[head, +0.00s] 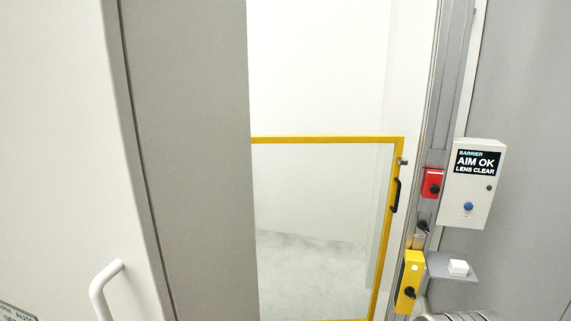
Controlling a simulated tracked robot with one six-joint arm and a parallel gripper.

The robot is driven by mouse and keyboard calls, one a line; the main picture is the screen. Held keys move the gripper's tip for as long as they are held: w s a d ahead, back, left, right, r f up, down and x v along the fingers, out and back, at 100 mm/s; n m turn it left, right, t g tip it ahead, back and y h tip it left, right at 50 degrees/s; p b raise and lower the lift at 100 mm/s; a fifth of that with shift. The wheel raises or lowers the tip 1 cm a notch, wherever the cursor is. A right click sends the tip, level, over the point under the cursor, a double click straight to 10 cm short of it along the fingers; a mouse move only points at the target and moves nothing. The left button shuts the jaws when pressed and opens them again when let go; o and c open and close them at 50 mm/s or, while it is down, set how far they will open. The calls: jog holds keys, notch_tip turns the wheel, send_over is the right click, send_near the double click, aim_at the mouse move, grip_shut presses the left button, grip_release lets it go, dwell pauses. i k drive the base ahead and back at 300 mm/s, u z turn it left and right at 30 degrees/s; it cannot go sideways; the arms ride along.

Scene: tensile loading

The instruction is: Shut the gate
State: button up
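The gate (325,140) is a yellow frame around a clear panel, in the middle of the head view. It stands upright in the opening between a grey panel on the left and a metal post on the right. A black handle (395,195) is on its right side bar, and a small grey tab (403,161) sticks out above the handle towards the post. The frame's right edge is close to the post; I cannot tell whether it is latched or swung a little away. My gripper is not in view.
The metal post (446,95) carries a red box (433,182) and a yellow box (410,272) with black knobs. A control box (477,185) reads "BARRIER AIM OK LENS CLEAR". A small shelf (437,266) holds a white block (458,268). A white handle (97,291) juts out at lower left.

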aim_at(395, 186)
jog(key=z, duration=0.05)
jog(key=k, duration=0.65)
jog(key=z, duration=0.45)
jog(key=i, duration=1.4)
